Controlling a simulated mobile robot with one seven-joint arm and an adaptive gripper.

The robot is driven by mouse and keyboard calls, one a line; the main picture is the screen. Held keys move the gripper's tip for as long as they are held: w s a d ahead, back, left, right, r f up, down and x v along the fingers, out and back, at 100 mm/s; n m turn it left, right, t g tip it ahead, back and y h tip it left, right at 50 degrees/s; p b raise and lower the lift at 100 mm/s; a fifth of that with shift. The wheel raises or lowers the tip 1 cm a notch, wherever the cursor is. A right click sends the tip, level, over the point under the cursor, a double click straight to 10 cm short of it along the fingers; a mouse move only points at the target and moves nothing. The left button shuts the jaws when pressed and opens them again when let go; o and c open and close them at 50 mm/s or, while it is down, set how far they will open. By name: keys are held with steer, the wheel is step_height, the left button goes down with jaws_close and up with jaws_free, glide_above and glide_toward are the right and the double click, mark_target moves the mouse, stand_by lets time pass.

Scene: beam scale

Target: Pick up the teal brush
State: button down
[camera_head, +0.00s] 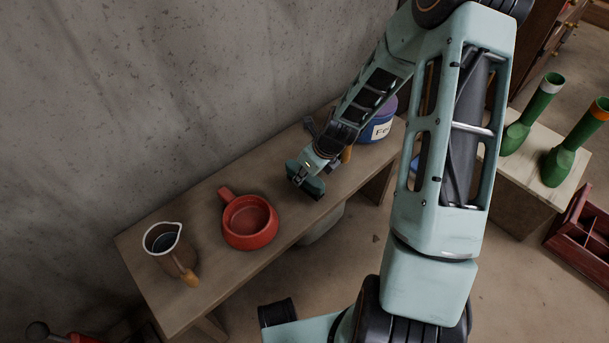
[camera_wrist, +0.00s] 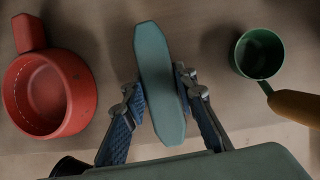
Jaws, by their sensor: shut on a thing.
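The teal brush (camera_wrist: 160,65) shows in the middle of the wrist view as a long, rounded teal block. My gripper (camera_wrist: 158,98) is shut on it, with one patterned finger pressed against each long side. In the head view the brush (camera_head: 315,187) shows at the end of my arm, over the wooden bench (camera_head: 285,148). My gripper (camera_head: 304,174) partly hides it there. Its underside is hidden, and I cannot tell whether it touches the bench.
A red pot (camera_head: 250,240) stands left of my gripper, with a jug (camera_head: 163,240) farther left. A green cup with a wooden handle (camera_wrist: 260,54) is close on the right. A blue labelled tub (camera_head: 378,130) stands at the bench's far end. A concrete wall runs behind.

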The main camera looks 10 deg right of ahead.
steer(key=s+r+p, duration=1.2)
steer(key=s+p, duration=0.1)
steer(key=p, duration=0.3)
steer(key=shift+s+p, duration=0.35)
steer(key=shift+s, duration=0.05)
steer(key=shift+f, duration=0.1)
steer(key=c, duration=2.2)
jaws_free()
steer(key=c, duration=0.4)
